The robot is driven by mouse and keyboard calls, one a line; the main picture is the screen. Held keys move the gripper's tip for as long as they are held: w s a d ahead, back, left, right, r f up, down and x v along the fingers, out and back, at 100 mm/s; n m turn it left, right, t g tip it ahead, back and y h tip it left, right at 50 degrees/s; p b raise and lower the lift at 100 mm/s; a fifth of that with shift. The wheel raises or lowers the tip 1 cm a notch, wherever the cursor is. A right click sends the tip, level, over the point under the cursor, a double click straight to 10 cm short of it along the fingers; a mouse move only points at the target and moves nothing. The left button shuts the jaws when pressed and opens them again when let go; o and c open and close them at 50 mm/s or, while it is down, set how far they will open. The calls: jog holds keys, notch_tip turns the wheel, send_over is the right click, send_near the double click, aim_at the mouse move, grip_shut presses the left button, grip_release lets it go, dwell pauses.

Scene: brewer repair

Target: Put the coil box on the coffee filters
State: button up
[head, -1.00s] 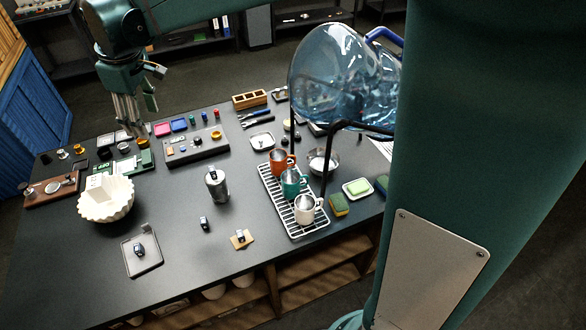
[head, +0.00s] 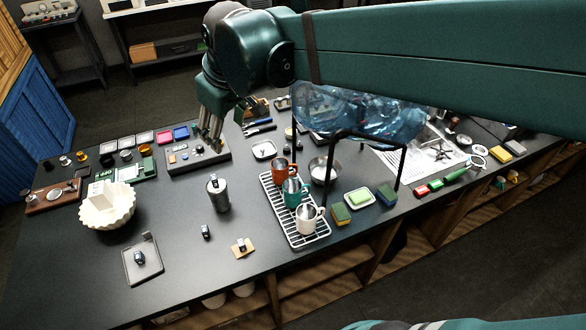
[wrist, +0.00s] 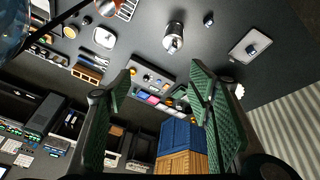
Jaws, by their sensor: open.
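A white box (head: 101,193), which looks like the coil box, sits on the stack of white fluted coffee filters (head: 108,219) at the left of the dark table. The box looks slightly tilted. My gripper (head: 210,140) is above the table near the grey control panel, well to the right of the filters and higher up. Its fingers are apart and empty, as the wrist view (wrist: 160,82) also shows. In the wrist view a white edge of the filters (wrist: 239,91) shows beside the right finger, mostly hidden.
A metal canister (head: 218,194) stands mid-table. Right of it are mugs on a white rack (head: 293,231) and a large blue bottle (head: 360,113) on a dark stand. A grey tray (head: 143,262) lies at the front left. Bare table surrounds the canister.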

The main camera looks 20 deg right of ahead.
jog(key=s+d+f+m+t, duration=0.1)
jog(key=s+d+f+m, duration=0.2)
jog(key=s+d, duration=0.3)
jog(key=s+d+f+m+t+h, duration=0.1)
jog(key=s+d+f+m, duration=0.2)
jog(key=s+d, duration=0.3)
jog(key=s+f, duration=0.1)
jog(key=s, duration=0.3)
jog(key=shift+s+d+f+t, duration=0.3)
jog(key=shift+d+f+t, duration=0.1)
notch_tip(320, 180, down, 10)
jog(key=b, duration=0.9)
jog(key=shift+r+b, duration=0.2)
jog(key=shift+b, duration=0.15)
